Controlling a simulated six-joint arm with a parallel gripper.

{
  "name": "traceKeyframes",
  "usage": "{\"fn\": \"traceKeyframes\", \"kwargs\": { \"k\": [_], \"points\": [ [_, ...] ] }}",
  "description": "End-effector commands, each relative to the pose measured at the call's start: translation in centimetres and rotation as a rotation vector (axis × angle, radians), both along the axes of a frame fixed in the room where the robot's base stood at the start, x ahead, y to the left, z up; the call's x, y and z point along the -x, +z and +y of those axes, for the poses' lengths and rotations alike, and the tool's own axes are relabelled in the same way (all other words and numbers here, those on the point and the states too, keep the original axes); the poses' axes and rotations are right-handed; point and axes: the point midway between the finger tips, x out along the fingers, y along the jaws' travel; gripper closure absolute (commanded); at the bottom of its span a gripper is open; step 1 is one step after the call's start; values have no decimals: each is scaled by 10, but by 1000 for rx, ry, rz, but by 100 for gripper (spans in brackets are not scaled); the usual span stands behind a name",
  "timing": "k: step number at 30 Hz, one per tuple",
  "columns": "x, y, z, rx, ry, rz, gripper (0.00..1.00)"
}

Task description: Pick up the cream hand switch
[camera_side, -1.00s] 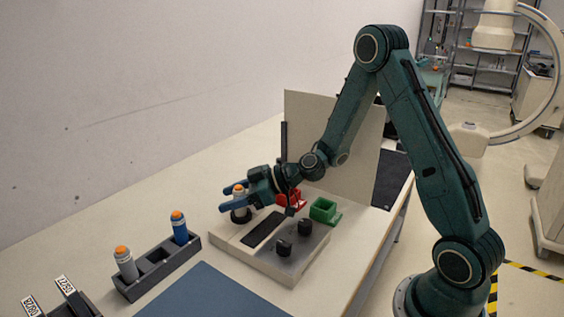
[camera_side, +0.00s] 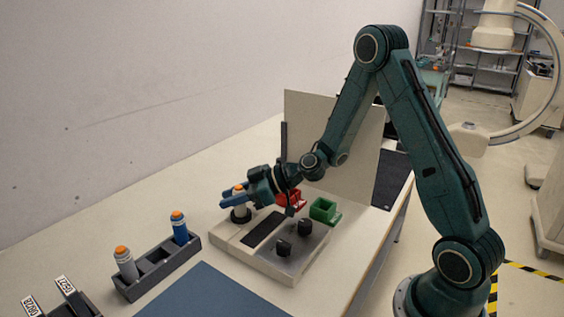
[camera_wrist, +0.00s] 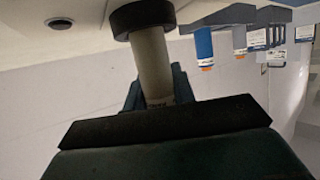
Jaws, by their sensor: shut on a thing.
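The cream hand switch (camera_side: 239,205) with an orange top stands upright in a black round holder (camera_side: 241,216) at the far left corner of the pale console. It also shows in the wrist view (camera_wrist: 152,65), where its lower end sits in the black ring (camera_wrist: 142,18). My gripper (camera_side: 233,198) comes in from the right and is shut on the hand switch near its upper part, with the blue fingers at its sides. In the wrist view the gripper body hides the switch's top.
A dark rack (camera_side: 157,262) holds a grey and a blue hand switch, with an empty slot between them. A blue mat (camera_side: 212,293) lies in front.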

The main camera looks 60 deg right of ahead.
Motion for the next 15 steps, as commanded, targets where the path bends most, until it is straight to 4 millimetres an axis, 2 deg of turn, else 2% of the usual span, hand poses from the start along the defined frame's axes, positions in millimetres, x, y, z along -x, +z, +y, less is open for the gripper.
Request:
{"fn": "traceKeyframes", "kwargs": {
  "k": [8, 15],
  "points": [
    [0, 8, 0, 0, -1, -2, 98],
    [-1, 28, 0, 2, 1, -5, 98]
  ]
}}
